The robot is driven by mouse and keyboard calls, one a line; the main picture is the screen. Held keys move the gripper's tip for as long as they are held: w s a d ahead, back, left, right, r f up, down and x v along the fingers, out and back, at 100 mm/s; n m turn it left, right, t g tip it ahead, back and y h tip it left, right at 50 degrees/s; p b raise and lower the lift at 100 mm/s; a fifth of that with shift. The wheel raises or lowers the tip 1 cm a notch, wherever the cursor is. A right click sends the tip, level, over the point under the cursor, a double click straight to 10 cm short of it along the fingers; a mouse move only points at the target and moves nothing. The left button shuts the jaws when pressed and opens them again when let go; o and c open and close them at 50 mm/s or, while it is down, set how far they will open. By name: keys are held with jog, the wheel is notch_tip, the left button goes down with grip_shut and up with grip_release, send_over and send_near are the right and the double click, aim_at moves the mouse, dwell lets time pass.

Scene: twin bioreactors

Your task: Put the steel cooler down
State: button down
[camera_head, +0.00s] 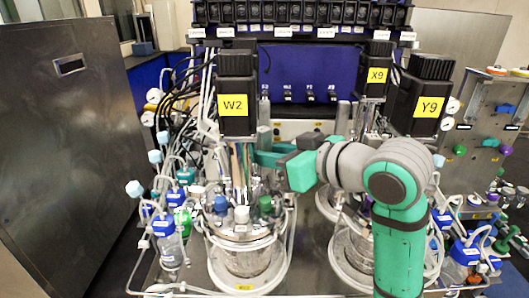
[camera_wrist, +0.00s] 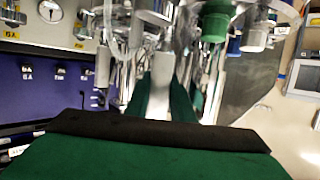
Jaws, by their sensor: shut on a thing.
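My gripper (camera_head: 262,154) reaches leftwards over the left vessel, below and right of the black motor labelled W2. Its green fingers are shut on a slim grey cylinder, which I take for the steel cooler (camera_head: 264,137). In the wrist view a pale metal piece (camera_wrist: 162,76) stands between the two dark green fingers (camera_wrist: 163,105). Its lower end is hidden by the fingers and the crowded fittings. The left glass vessel (camera_head: 247,262) stands below, its steel head plate full of ports, tubes and coloured caps. I cannot tell whether the cooler touches a port.
Motors labelled W2 (camera_head: 233,104), X9 (camera_head: 376,76) and Y9 (camera_head: 428,106) stand close around my arm. Tubes and blue-capped bottles (camera_head: 168,241) crowd the left side. A second vessel (camera_head: 352,259) stands partly behind my arm. A large steel panel (camera_head: 62,150) closes off the far left.

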jog(key=c, duration=1.8)
grip_release()
jog(key=v, duration=1.2)
jog(key=shift+r, duration=0.15)
